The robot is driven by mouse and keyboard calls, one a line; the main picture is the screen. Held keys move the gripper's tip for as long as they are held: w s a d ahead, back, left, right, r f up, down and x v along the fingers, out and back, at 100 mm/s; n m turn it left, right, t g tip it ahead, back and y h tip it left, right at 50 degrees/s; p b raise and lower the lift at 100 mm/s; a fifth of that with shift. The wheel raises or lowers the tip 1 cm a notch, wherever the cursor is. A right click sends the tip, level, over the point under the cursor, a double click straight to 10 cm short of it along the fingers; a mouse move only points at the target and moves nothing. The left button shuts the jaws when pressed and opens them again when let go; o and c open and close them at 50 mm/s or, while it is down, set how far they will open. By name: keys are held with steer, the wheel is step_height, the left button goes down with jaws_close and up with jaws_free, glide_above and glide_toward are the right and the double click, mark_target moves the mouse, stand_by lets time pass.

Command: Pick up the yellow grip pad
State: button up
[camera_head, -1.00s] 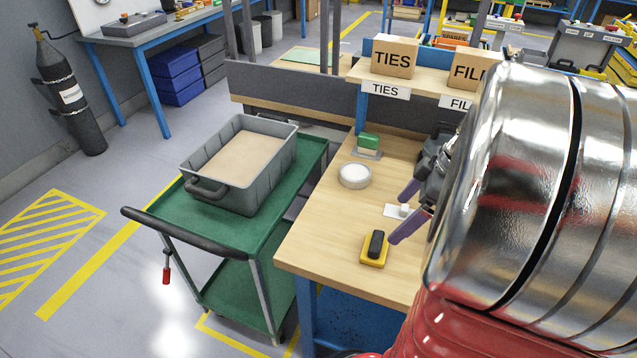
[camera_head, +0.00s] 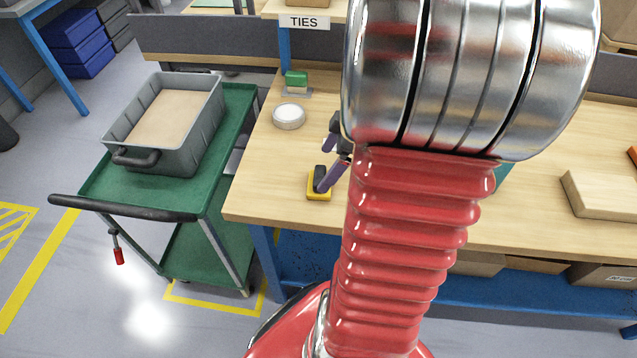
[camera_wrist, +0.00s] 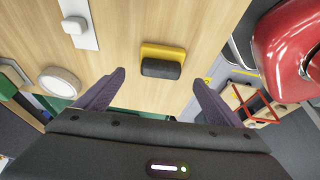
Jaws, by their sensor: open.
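The yellow grip pad (camera_head: 319,195) has a yellow base and a dark raised handle, and lies flat on the wooden workbench (camera_head: 270,168) near its front left edge. In the wrist view the yellow grip pad (camera_wrist: 163,54) lies beyond the fingertips, roughly between their lines. My gripper (camera_head: 333,160) shows beside the pad in the head view, partly hidden by my arm. In the wrist view my gripper (camera_wrist: 158,78) has its two purple fingers spread wide apart with nothing between them.
A round white-topped tin (camera_head: 289,116) and a green block (camera_head: 296,80) on a grey base stand farther back. A white plate with a small knob (camera_wrist: 78,24) lies beside the pad. A green cart (camera_head: 190,185) carrying a grey tub (camera_head: 185,160) stands left of the bench.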

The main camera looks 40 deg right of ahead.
mark_target(322, 175)
steer(key=shift+w+a+f, duration=0.15)
steer(key=shift+f, duration=0.45)
steer(key=shift+f, duration=0.1)
steer(key=shift+x, duration=2.55)
steer(key=shift+c, duration=0.3)
steer(key=c, duration=1.1)
step_height(322, 175, up, 10)
steer(key=shift+f, duration=0.1)
